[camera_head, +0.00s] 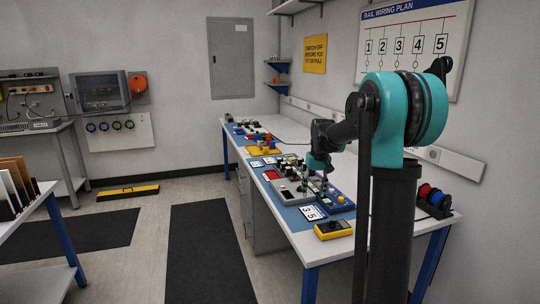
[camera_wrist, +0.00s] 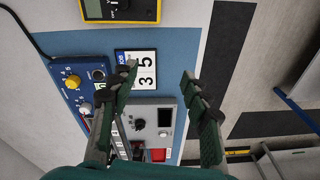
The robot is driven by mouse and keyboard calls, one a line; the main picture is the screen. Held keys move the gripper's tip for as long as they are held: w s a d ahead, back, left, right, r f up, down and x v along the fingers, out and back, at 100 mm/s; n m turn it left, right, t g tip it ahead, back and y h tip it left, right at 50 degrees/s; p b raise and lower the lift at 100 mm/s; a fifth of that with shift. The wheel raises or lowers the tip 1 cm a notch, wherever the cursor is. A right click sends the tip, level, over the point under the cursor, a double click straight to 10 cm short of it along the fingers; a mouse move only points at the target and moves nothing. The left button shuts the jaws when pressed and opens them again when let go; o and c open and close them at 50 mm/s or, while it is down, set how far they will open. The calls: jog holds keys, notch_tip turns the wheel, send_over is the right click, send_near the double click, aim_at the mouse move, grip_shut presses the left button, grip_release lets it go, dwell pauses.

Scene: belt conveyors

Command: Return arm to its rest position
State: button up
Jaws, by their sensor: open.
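My arm reaches out over the white workbench (camera_head: 290,243) from the right of the head view. My gripper (camera_head: 318,170) is above the devices there, small and partly hidden by its own wrist. In the wrist view my gripper (camera_wrist: 158,72) has its two dark green fingers spread wide apart, with nothing between the tips but the view of the bench. A numbered card (camera_wrist: 136,70) reading 3 and 5 lies on the blue mat (camera_wrist: 185,50) beyond the left fingertip. A grey device (camera_wrist: 152,122) with a dial and screen shows between the fingers.
A blue box (camera_head: 340,201) with a yellow knob and a yellow meter (camera_head: 333,230) sit near the gripper. Coloured spools (camera_head: 434,198) stand at the bench's right end. The wall with the wiring plan (camera_head: 412,45) is behind. Open floor with dark mats (camera_head: 205,250) lies left.

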jog(key=s+f+t, duration=0.1)
jog(key=s+f, duration=0.3)
jog(key=s, duration=0.6)
jog(key=s+d+f+t, duration=0.1)
jog(key=s+f, duration=0.4)
jog(key=s, duration=0.6)
jog(key=s+d+f+m+t, duration=0.1)
jog(key=s+f, duration=0.4)
jog(key=s, duration=0.6)
jog(key=shift+s+d+f+h, duration=0.15)
jog(key=shift+s+h, duration=0.1)
jog(key=shift+h, duration=0.05)
